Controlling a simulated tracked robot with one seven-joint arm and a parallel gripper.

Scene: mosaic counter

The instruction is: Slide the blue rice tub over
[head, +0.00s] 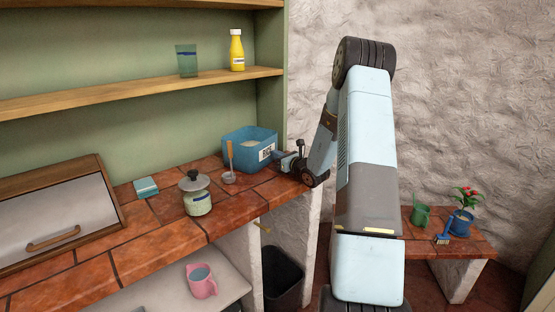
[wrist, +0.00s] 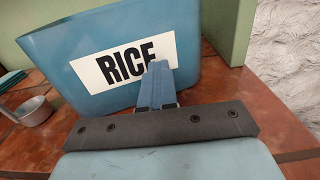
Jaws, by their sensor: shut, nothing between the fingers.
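The blue rice tub (head: 238,136) stands on the tiled counter near its right end, close to the green side panel. It is open at the top with pale contents, and a ladle (head: 229,165) is at its front left. In the wrist view the tub's front wall (wrist: 60,62) and RICE label fill the upper part. My gripper (head: 277,155) is shut and empty, at the tub's right front side. In the wrist view its closed fingers (wrist: 158,82) overlap the label's lower right edge. I cannot tell whether they touch the tub.
A lidded jar (head: 197,201), a small teal box (head: 146,187) and a bread bin (head: 58,218) stand on the counter (head: 160,240) to the left. The counter's front edge is close to my gripper.

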